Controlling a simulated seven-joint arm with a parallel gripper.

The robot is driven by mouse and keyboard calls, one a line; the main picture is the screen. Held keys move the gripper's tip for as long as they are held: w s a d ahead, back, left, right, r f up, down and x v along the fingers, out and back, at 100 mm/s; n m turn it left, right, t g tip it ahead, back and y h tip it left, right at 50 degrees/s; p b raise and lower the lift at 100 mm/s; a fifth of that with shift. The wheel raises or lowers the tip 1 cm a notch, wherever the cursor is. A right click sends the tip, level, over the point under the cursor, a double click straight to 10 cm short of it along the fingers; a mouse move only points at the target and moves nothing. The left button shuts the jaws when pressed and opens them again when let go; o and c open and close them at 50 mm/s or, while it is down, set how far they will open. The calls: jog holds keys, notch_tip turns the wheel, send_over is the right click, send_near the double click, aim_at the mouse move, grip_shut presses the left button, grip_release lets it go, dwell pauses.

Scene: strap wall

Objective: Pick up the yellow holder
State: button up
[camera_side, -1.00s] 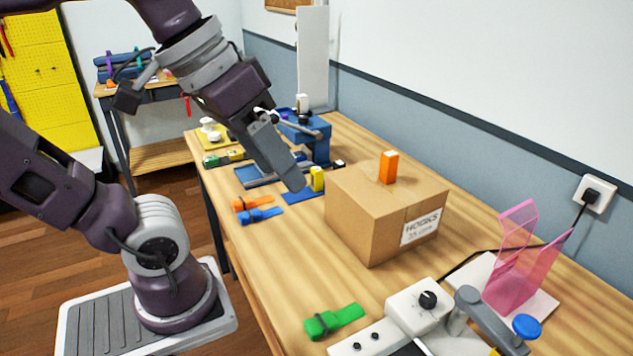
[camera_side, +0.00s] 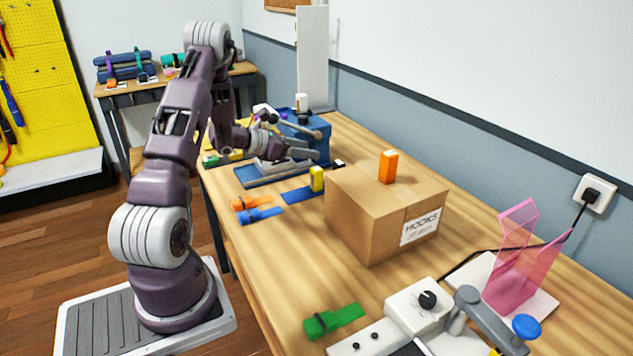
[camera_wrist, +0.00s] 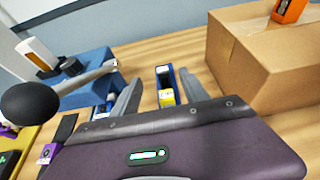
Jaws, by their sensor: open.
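The yellow holder (camera_side: 317,178) stands upright at the end of a flat blue strip (camera_side: 297,196), just left of the cardboard box. In the wrist view the yellow holder (camera_wrist: 166,97) shows between my two fingers, with blue material around it; its lower part is hidden by my gripper body. My gripper (camera_side: 313,148) is low over the table, behind the yellow holder in the side view, with its fingers pointing right. In the wrist view my gripper (camera_wrist: 161,86) has its fingers apart with a gap, and nothing is clearly gripped.
The cardboard box (camera_side: 364,222) carries an orange block (camera_side: 388,167). A blue machine (camera_side: 307,138) with a lever stands behind my gripper. Orange (camera_side: 252,202) and blue (camera_side: 259,215) straps lie near the left edge.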

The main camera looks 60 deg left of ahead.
aim_at(312, 171)
jog(key=f, duration=0.6)
jog(key=shift+w+f, duration=0.3)
jog(key=shift+f, duration=0.05)
jog(key=x, duration=0.6)
jog(key=shift+w+f, duration=0.1)
jog(key=shift+w, duration=0.2)
grip_shut()
